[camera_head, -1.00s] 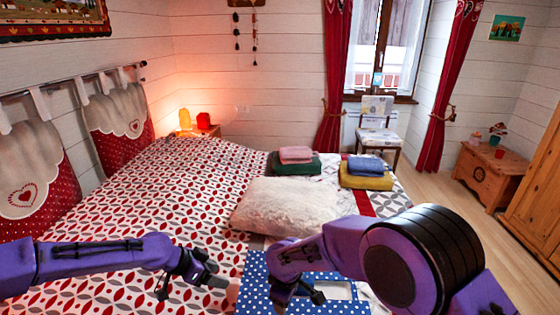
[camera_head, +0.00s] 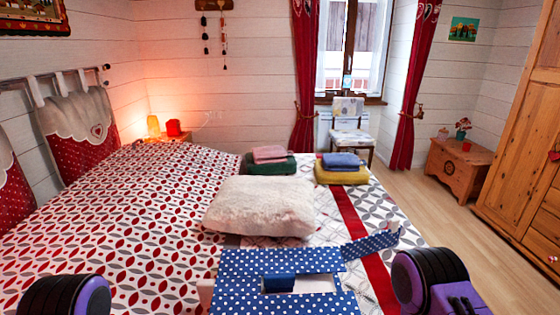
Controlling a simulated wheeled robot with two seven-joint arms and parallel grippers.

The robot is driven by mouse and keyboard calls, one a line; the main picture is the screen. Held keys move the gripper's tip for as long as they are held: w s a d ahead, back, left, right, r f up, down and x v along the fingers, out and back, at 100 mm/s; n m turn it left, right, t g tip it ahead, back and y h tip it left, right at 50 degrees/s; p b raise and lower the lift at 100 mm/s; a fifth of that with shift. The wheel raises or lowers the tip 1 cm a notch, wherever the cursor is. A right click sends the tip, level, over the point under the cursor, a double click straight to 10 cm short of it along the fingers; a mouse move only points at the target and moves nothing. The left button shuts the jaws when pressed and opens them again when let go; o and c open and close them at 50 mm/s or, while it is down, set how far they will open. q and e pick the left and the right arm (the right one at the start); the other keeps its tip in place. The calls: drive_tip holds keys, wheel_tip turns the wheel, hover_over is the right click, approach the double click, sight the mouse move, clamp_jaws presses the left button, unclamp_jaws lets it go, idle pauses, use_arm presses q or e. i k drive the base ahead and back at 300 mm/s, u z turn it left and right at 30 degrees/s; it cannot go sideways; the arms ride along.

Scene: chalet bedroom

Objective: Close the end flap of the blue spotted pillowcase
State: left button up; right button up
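The blue spotted pillowcase (camera_head: 240,298) lies on the bed at the bottom centre of the head view, its near edge cut off by the frame. It is blue with white dots. A rectangular opening in its upper face shows pale and darker blue surfaces inside. The end flap (camera_head: 370,243) sticks out from its far right corner as a spotted strip, pointing right and away from the opening. A pale piece shows at its left edge. Neither gripper is in view; only rounded black and purple parts of my arms show at the bottom left and bottom right.
A fluffy cream pillow (camera_head: 262,206) lies just behind the pillowcase. Folded pink and green textiles (camera_head: 270,163) and blue and yellow ones (camera_head: 341,168) lie farther back. The patterned bed cover (camera_head: 130,215) is clear on the left. A wooden chest (camera_head: 458,168) stands at right.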

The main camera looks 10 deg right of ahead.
sight(371, 240)
drive_tip(key=z, duration=2.9)
drive_tip(key=i, duration=4.1)
drive_tip(key=u, duration=2.8)
drive_tip(key=i, duration=1.85)
